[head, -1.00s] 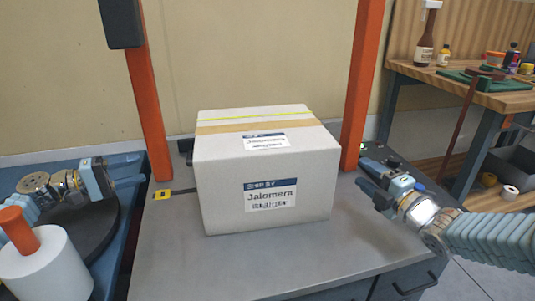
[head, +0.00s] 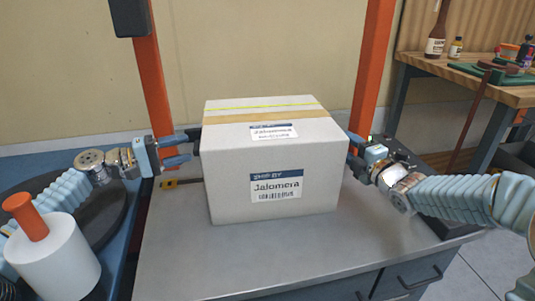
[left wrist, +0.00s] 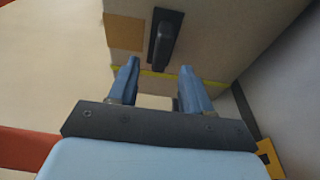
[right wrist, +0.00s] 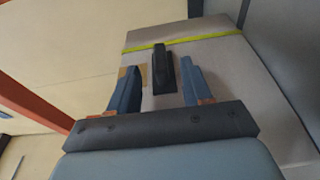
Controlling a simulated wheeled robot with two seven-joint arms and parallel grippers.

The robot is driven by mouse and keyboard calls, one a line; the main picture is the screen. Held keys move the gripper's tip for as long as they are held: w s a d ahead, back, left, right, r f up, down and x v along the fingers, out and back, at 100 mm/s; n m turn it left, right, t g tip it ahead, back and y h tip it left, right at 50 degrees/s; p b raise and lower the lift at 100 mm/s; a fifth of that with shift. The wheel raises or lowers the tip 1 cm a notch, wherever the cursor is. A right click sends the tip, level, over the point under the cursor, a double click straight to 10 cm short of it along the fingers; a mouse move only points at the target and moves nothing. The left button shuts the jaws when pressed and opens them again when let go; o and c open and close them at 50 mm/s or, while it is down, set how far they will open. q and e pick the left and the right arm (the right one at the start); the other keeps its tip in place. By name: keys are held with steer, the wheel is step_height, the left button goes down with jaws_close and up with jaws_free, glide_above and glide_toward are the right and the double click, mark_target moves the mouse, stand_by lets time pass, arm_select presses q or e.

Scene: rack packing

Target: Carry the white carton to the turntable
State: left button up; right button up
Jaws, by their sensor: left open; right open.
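The white carton (head: 272,160) with a tan tape band, a yellow strap and a label stands upright on the grey bench top (head: 240,255). My left gripper (head: 192,148) is open at its left side, with the carton's black side handle (left wrist: 164,40) ahead of its fingers (left wrist: 156,85). My right gripper (head: 354,152) is open at the right side, and the right wrist view shows another black handle (right wrist: 163,68) ahead of and between its fingers (right wrist: 158,85). Neither gripper is closed on a handle. The dark round turntable (head: 105,215) lies at the left, partly hidden by my left arm.
Orange posts (head: 148,80) and (head: 372,70) rise behind the carton on both sides. A white cylinder with an orange knob (head: 55,260) stands at the front left. A wooden workbench (head: 470,85) with bottles is at the back right. The bench front is clear.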

arm_select(q)
steer(key=shift+x, duration=2)
arm_select(e)
steer(key=shift+x, duration=2)
arm_select(q)
steer(key=shift+a, duration=0.1)
arm_select(e)
steer(key=shift+s, duration=0.1)
arm_select(q)
jaws_close()
arm_select(e)
jaws_close()
steer(key=shift+f, duration=0.1)
